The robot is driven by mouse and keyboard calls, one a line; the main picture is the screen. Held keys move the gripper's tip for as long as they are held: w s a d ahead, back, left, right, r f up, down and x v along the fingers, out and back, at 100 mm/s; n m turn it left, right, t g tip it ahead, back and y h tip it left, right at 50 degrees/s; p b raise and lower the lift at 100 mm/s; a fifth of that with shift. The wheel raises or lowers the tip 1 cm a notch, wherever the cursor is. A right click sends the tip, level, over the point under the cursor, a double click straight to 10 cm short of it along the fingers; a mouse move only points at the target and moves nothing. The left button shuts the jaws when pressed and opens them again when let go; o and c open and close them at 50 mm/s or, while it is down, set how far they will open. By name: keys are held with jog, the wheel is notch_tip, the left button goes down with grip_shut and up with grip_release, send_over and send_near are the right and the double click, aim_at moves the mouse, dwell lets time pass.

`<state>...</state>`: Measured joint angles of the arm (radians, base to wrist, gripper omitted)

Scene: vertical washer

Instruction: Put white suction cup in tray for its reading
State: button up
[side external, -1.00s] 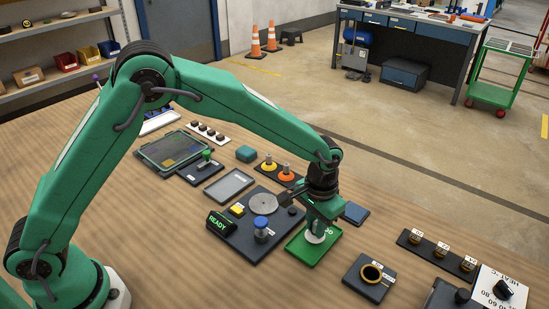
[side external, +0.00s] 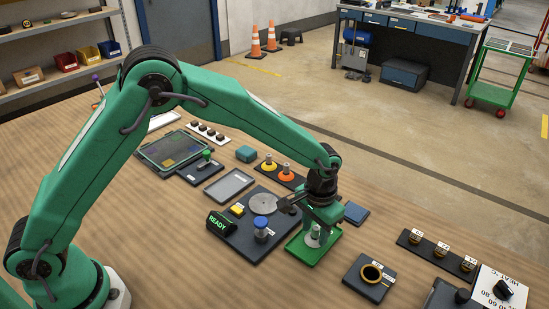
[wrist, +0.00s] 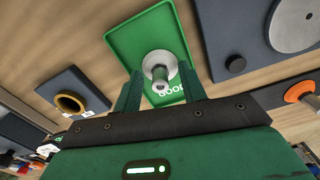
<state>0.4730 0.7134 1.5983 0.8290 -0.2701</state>
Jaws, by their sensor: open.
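The white suction cup (side external: 314,241) stands on the green tray (side external: 301,254), its pale stem pointing up. It also shows in the wrist view (wrist: 160,66), with its white disc on the tray (wrist: 118,38), beside white lettering that reads "GOOD" in part. My gripper (side external: 319,226) is above the tray. In the wrist view my gripper (wrist: 160,75) is open, with one green finger on each side of the cup's stem and a gap on both sides. The fingers hide part of the cup in the side view.
A dark station with a metal disc (side external: 264,204), a blue-topped knob (side external: 261,223) and a READY display (side external: 218,222) stands left of the tray. A dark block with a gold ring (side external: 371,273) lies to the right. Bare wood separates the block and tray.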

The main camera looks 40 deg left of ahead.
aim_at(315, 228)
jog(key=shift+r, duration=0.1)
notch_tip(315, 228, up, 12)
dwell(0.7)
jog(key=shift+a+r, duration=0.1)
jog(key=shift+r, duration=0.05)
dwell(0.4)
jog(key=s+a+r+n+t, duration=0.1)
jog(key=s+a+r, duration=0.4)
jog(key=a+r, duration=0.15)
jog(key=s+a+r+t, duration=0.2)
jog(key=s+a+r, duration=0.3)
jog(key=a, duration=0.3)
jog(key=s+a+t, duration=0.1)
jog(key=s+a, duration=0.3)
jog(key=s, duration=0.2)
jog(key=s+a+f+n+t, duration=0.1)
jog(key=s+a, duration=0.3)
jog(key=s, duration=0.3)
jog(key=shift+s+a+t, duration=0.25)
jog(key=shift+a+t, duration=0.05)
jog(key=shift+a, duration=0.1)
